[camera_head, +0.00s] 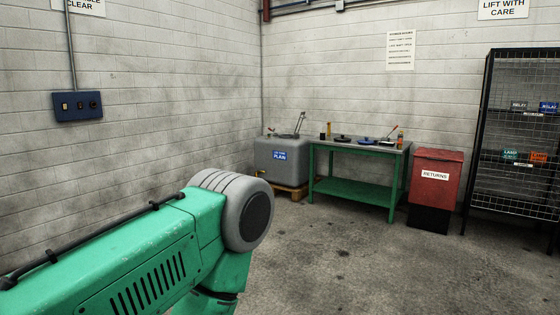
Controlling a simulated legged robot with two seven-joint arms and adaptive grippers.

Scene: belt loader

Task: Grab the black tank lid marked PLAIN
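A black lid (343,137) lies flat on top of the green table (362,192) by the far wall. A blue lid (367,140) lies to its right, and another dark lid (387,142) lies farther right. Any marking on the lids is too small to read. A grey tank (268,170) stands left of the table on a wooden pallet, with a blue label (279,155) that reads PLAIN. The tank's top is seen too edge-on to tell its opening clearly. Neither of my grippers is in view.
A red bin (435,182) marked RETURNS stands right of the table. A black mesh rack (515,140) with small labelled boxes stands at the far right. A blue switch box (78,106) is on the left wall. The concrete floor (340,255) before the table is clear.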

